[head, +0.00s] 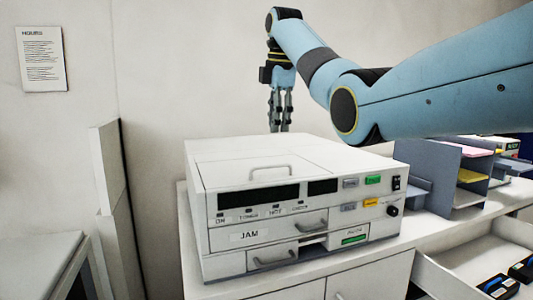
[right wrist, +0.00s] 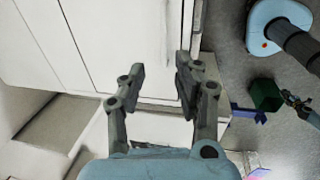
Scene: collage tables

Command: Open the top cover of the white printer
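The white printer (head: 262,205) stands on a white cabinet in the head view. Its top cover (head: 235,172) lies flat and closed, with a grey bar handle (head: 270,169) near the front edge. My right gripper (head: 280,128) hangs fingers down at the printer's back edge, apart from the handle. In the right wrist view the right gripper (right wrist: 160,78) is open, with nothing between its fingers. A pale seamed surface lies beyond them; I cannot tell which part it is. My left gripper does not show in the head view.
My right arm reaches across above the printer's right side. A grey organizer (head: 445,175) stands right of the printer. An open drawer (head: 470,262) with dark items juts out at lower right. A white panel (head: 108,170) stands left. A green box (right wrist: 265,95) is on the floor.

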